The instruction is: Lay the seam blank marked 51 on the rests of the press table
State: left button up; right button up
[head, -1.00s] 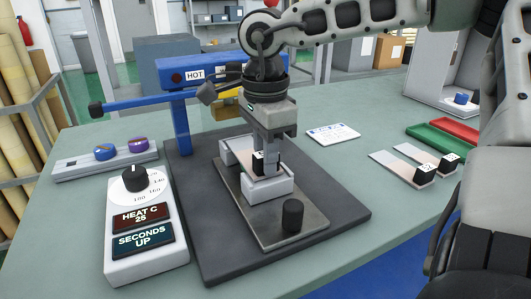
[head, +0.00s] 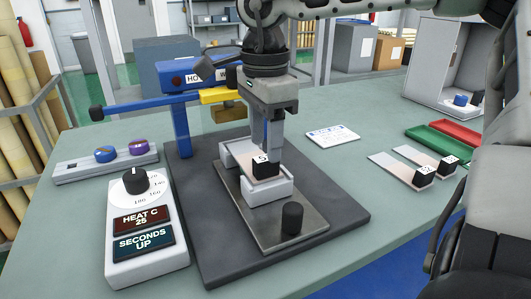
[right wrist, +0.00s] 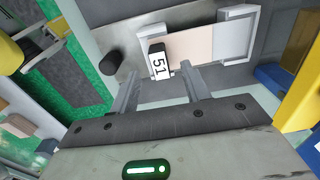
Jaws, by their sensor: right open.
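The seam blank marked 51 (head: 265,169), a pale strip with a black numbered block at one end, lies across the white rests (head: 268,191) of the press table (head: 286,226). In the right wrist view, the blank (right wrist: 192,43) spans between the two rests, its 51 label facing me. My right gripper (head: 272,146) is just above the block, empty. In the right wrist view its two fingers (right wrist: 160,82) stand apart, with the block beyond them. Part of the strip is hidden behind the gripper in the head view. My left gripper is out of view.
The blue press arm with its yellow part (head: 222,95) stands behind the rests. A heat and seconds control box (head: 144,232) is at left. Two other blanks (head: 412,167), green (head: 435,141) and red trays lie at right. A white card (head: 333,135) lies behind.

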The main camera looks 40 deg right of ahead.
notch_tip(320, 180, up, 12)
jog(key=p, duration=0.1)
